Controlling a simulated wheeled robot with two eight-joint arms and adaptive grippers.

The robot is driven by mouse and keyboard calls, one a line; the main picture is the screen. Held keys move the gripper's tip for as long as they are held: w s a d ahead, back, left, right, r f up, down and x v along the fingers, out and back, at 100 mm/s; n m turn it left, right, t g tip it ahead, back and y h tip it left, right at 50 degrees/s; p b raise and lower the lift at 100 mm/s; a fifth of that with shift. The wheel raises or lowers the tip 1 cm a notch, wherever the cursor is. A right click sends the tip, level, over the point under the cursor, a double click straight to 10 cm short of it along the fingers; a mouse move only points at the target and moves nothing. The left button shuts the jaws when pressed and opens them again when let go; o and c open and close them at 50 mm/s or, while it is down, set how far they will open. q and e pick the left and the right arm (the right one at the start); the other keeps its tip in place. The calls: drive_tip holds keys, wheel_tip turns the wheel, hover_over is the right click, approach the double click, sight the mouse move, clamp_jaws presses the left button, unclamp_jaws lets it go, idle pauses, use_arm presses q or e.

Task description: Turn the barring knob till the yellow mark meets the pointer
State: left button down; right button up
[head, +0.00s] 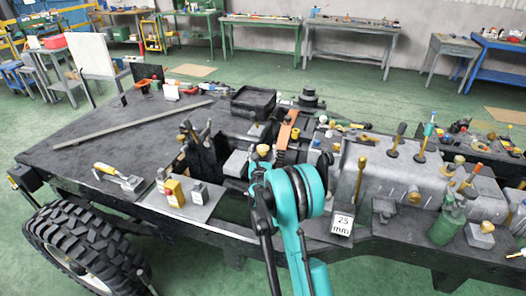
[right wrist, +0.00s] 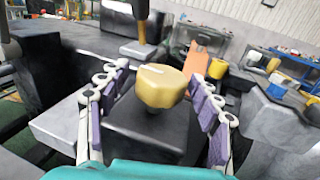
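A brass-coloured lobed knob (right wrist: 160,86) with a short pale mark on its top stands on a dark block (right wrist: 150,128) in the right wrist view. In the head view the knob (head: 262,149) shows small, just beyond my teal right arm. My right gripper (right wrist: 160,75) is open, its purple-padded fingers on either side of the knob with a visible gap at each side. In the head view its fingers are mostly hidden behind the arm. I cannot make out a pointer or a clearly yellow mark. My left gripper is not in view.
An orange strip (head: 287,132) stands just behind the knob. A grey cover (head: 400,170) with upright brass-tipped parts lies to the right. A 25 mm block (head: 342,224) is near the front edge. A yellow-handled scraper (head: 118,176) lies on the dark deck at left.

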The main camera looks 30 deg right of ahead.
drive_tip(key=v, duration=1.2)
idle(0.3)
drive_tip(key=s+a+r+m+g+y, duration=0.1)
drive_tip(key=s+a+r+m+g, duration=0.15)
drive_tip(key=s+m, duration=0.4)
drive_tip(key=s+a+r+m+g+y, duration=0.2)
drive_tip(key=s+a+r+m, duration=0.15)
drive_tip(key=m, duration=0.65)
drive_tip(key=s+a+f+m+g+y, duration=0.1)
drive_tip(key=s+a+f+m+y, duration=0.1)
drive_tip(key=s+a+m, duration=0.4)
drive_tip(key=s+a+f+m+g+y, duration=0.1)
drive_tip(key=s+a+m+g+y, duration=0.1)
drive_tip(key=s+a+m+y, duration=0.3)
drive_tip(key=s+a+m, duration=0.1)
drive_tip(key=s+a, duration=0.3)
drive_tip(key=s, duration=0.3)
drive_tip(key=shift+s+f+m, duration=0.15)
drive_tip(key=shift+f+m, duration=0.2)
drive_tip(key=shift+f, duration=0.05)
